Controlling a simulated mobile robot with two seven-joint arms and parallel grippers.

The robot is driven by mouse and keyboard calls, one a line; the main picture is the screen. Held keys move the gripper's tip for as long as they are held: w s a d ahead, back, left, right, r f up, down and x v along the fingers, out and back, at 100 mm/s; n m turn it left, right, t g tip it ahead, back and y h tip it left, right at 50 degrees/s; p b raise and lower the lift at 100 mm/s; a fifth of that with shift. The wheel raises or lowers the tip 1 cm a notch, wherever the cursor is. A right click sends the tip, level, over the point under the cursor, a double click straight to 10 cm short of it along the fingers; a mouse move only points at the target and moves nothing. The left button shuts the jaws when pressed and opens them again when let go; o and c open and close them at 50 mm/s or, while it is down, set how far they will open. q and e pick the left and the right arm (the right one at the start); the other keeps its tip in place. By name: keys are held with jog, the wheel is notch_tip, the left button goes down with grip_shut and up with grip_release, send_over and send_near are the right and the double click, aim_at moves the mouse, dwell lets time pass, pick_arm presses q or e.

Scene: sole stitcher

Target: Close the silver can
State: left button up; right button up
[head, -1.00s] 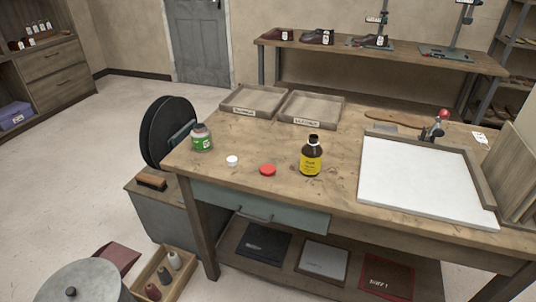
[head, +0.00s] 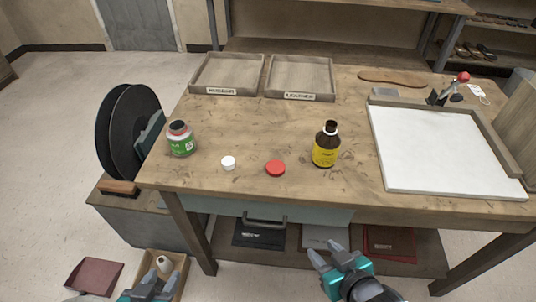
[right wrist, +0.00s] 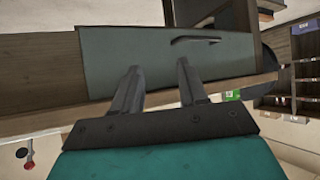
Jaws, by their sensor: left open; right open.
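A silver can with a green label (head: 181,138) stands upright at the left of the workbench; its dark mouth shows no cap. A white cap (head: 228,163) and a red cap (head: 275,168) lie on the bench to its right. A brown bottle with a yellow label (head: 326,146) stands further right, also uncapped. My left gripper (head: 160,280) is at the bottom edge, partly cut off, low in front of the bench, open. My right gripper (head: 328,254) is open and empty, below the bench front; it also shows in the right wrist view (right wrist: 156,75), facing the drawer.
The workbench (head: 215,187) has a drawer with a handle (head: 264,219) in front. Two trays (head: 300,96) stand at the back and a white board (head: 435,150) lies at the right. Black wheels (head: 130,130) stand left of the bench. The bench around the caps is clear.

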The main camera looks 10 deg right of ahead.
pick_arm(q)
jog(key=shift+w+a, duration=0.1)
jog(key=shift+w, duration=0.3)
pick_arm(e)
jog(key=shift+w+a, duration=0.1)
jog(key=shift+w, duration=0.15)
